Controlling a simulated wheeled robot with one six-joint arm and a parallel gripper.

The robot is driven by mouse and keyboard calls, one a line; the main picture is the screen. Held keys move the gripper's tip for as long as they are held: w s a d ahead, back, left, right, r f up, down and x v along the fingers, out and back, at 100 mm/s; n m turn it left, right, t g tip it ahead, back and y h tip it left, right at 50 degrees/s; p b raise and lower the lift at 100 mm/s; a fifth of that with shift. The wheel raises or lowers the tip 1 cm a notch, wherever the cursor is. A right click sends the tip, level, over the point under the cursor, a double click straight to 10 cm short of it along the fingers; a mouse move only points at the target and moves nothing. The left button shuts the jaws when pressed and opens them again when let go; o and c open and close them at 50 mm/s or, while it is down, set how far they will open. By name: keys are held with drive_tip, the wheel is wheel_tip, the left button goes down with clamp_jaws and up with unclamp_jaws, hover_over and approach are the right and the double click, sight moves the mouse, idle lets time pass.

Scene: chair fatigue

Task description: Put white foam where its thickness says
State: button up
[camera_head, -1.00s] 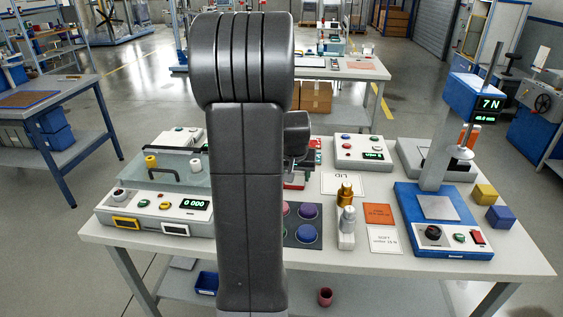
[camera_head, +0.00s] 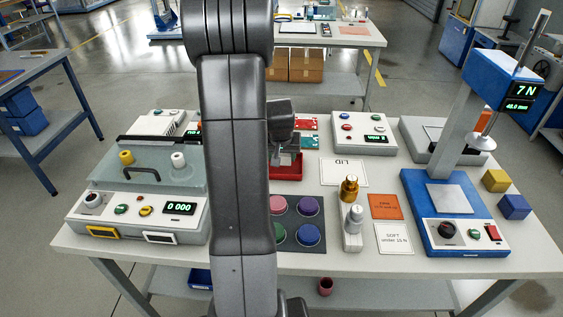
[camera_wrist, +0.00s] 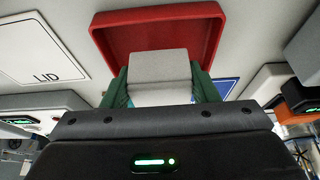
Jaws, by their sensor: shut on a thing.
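In the wrist view my gripper (camera_wrist: 160,82) has its green fingers on either side of a pale grey-white foam block (camera_wrist: 160,66) and is shut on it. The block is in front of a red tray (camera_wrist: 215,32); whether it touches the tray I cannot tell. In the head view my arm hides most of the gripper, and the red tray (camera_head: 291,170) shows just right of the arm. A white card reading LID (camera_head: 343,172) lies right of the tray; it also shows in the wrist view (camera_wrist: 45,55).
A blue tester (camera_head: 460,235) reading 7 N stands at right, beside yellow (camera_head: 496,180) and blue (camera_head: 514,207) cubes. Metal weights (camera_head: 350,215), an orange card (camera_head: 385,206) and a SOFT card (camera_head: 394,238) lie nearer. A glass-lidded box (camera_head: 148,170) stands left.

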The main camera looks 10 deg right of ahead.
sight(282, 162)
drive_tip(key=shift+f, duration=1.55)
drive_tip(key=shift+f, duration=0.15)
drive_tip(key=o, duration=1)
drive_tip(key=shift+r, duration=0.3)
drive_tip(key=v, duration=1.1)
drive_tip(key=shift+s+a+r, duration=0.1)
drive_tip(key=shift+s+r, duration=0.15)
drive_tip(key=shift+r, duration=0.1)
